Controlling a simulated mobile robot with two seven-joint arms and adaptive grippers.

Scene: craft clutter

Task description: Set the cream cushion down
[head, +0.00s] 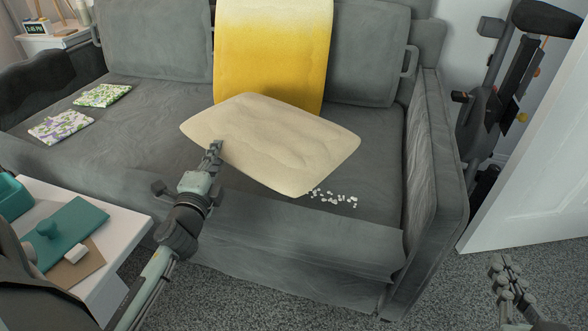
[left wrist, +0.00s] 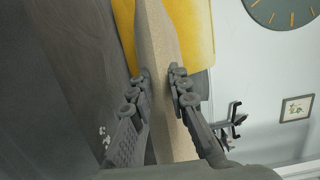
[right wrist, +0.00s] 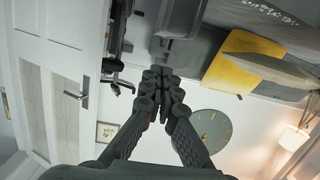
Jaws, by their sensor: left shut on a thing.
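The cream cushion (head: 275,140) is over the middle of the grey sofa seat (head: 160,125), in front of the yellow throw (head: 272,60). My left gripper (head: 215,150) is shut on its near left edge. In the left wrist view the cushion (left wrist: 160,60) stands between the two fingers of that gripper (left wrist: 160,82). I cannot tell whether its underside touches the seat. My right gripper (head: 510,285) is at the lower right, away from the cushion, over the carpet. Its fingertips meet in the right wrist view (right wrist: 161,75), with nothing between them.
Small white pieces (head: 334,197) lie on the seat just right of the cushion's near corner. Two patterned cloths (head: 60,126) (head: 103,95) lie at the seat's left. A white table (head: 120,215) with teal items stands at the lower left. The sofa's right arm (head: 435,150) bounds the seat.

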